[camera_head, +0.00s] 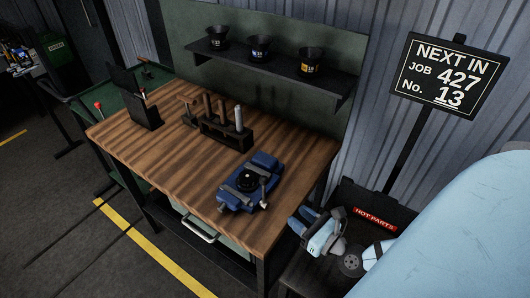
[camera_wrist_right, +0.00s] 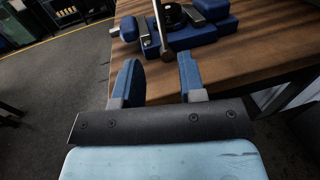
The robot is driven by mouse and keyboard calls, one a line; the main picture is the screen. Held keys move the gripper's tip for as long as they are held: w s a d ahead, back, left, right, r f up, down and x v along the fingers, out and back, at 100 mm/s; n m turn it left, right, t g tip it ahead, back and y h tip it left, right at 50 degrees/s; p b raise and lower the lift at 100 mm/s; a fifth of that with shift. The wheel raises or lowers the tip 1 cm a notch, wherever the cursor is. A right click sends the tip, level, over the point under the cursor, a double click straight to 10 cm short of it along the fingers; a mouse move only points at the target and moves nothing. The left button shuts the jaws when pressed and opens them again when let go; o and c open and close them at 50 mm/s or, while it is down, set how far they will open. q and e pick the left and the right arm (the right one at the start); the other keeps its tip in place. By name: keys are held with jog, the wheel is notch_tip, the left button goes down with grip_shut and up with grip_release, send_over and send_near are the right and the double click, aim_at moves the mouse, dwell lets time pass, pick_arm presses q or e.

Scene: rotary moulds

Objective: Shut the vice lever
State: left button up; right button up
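The blue vice (camera_head: 238,196) sits on the wooden workbench (camera_head: 165,150) near its front right corner. Its metal lever (camera_head: 264,193) shows as a small light rod at the vice's right side. In the right wrist view the vice (camera_wrist_right: 205,35) is at the top, and the metal lever (camera_wrist_right: 160,28) points down toward the gap between my fingers. My right gripper (camera_head: 303,219) is to the right of the vice, by the bench's right edge. In the wrist view the right gripper (camera_wrist_right: 160,75) has its blue fingers apart, with nothing between them. My left gripper is not in view.
A black tool block (camera_head: 226,133) with upright tools stands behind the vice. A shelf (camera_head: 270,65) with three black cups hangs above. A dark "HOT PARTS" bin (camera_head: 400,213) and a sign (camera_head: 450,76) stand right of the bench. The bench's front left is clear.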

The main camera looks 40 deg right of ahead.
jog(key=w, duration=0.1)
jog(key=p, duration=0.3)
send_over(264, 202)
jog(key=shift+s+d+r, duration=0.2)
jog(key=shift+s+d, duration=0.05)
jog(key=shift+s, duration=0.2)
jog(key=shift+w+f, duration=0.15)
jog(key=shift+w, duration=0.6)
jog(key=shift+c, duration=0.2)
grip_shut()
